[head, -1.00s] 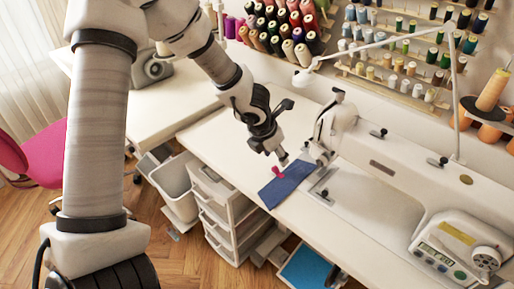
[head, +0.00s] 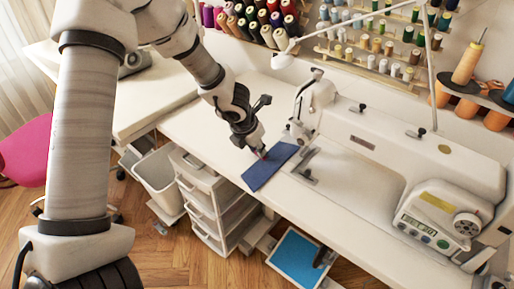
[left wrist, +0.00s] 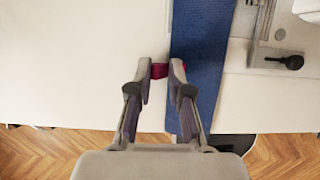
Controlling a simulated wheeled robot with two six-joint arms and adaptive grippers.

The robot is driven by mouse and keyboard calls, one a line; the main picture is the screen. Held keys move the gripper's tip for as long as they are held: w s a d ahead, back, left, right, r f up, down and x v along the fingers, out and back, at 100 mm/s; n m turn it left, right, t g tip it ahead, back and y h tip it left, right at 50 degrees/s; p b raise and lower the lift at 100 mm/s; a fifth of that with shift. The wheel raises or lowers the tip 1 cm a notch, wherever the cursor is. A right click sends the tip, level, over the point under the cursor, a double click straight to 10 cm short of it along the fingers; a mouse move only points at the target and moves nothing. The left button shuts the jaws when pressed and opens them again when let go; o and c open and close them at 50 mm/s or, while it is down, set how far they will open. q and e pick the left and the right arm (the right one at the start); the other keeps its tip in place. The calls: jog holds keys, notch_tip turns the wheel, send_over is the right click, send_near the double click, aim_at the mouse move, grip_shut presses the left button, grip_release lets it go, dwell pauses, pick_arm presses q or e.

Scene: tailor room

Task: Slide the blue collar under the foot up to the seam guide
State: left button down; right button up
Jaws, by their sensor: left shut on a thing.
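The blue collar (head: 268,168) lies flat on the white table, left of the sewing machine's foot area (head: 297,132). A strip of it fills the upper middle of the left wrist view (left wrist: 200,50). A magenta clip (left wrist: 158,71) sits at the collar's left edge. My left gripper (left wrist: 162,68) is shut on this clip, its fingertips low over the table. In the head view the left gripper (head: 260,152) mostly hides the clip. A metal plate with a black knob (left wrist: 280,60), perhaps the seam guide, lies right of the collar, apart from it. My right gripper is not in view.
The white sewing machine (head: 420,160) takes up the table's right side. Thread racks (head: 370,60) stand behind. White drawers (head: 205,200) and a bin (head: 158,180) stand below the table's front edge. The tabletop (head: 195,125) left of the collar is clear.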

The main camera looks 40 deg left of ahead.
aim_at(268, 159)
pick_arm(q)
jog(key=shift+d, duration=0.1)
jog(key=shift+s+d+b, duration=0.2)
jog(key=shift+d+b, duration=0.2)
jog(key=shift+d, duration=1.05)
jog(key=c, duration=1)
grip_release()
jog(key=shift+r, duration=0.1)
jog(key=v, duration=1.2)
jog(key=shift+w, duration=0.1)
